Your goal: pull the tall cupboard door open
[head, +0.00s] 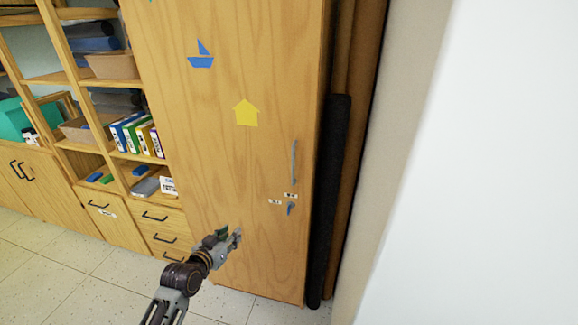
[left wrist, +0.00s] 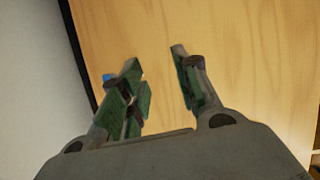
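The tall cupboard door (head: 225,155) is light wood and looks closed. Near its right edge is a vertical grey-blue bar handle (head: 294,162), with a small grey-blue piece (head: 291,208) below it between small labels. My left gripper (head: 236,238) is in front of the lower door, left of and below the handle, apart from it. In the left wrist view the left gripper (left wrist: 158,68) is open and empty, its green-padded fingers apart before the wood. A small blue bit (left wrist: 107,77) shows beside one finger; I cannot tell what it is. My right gripper is out of view.
A black roll (head: 327,200) stands upright right beside the cupboard, near a pale wall (head: 385,160). Open shelves (head: 75,80) with binders and boxes, and drawers (head: 155,216), stand to the left. The tiled floor (head: 60,270) at front left is clear.

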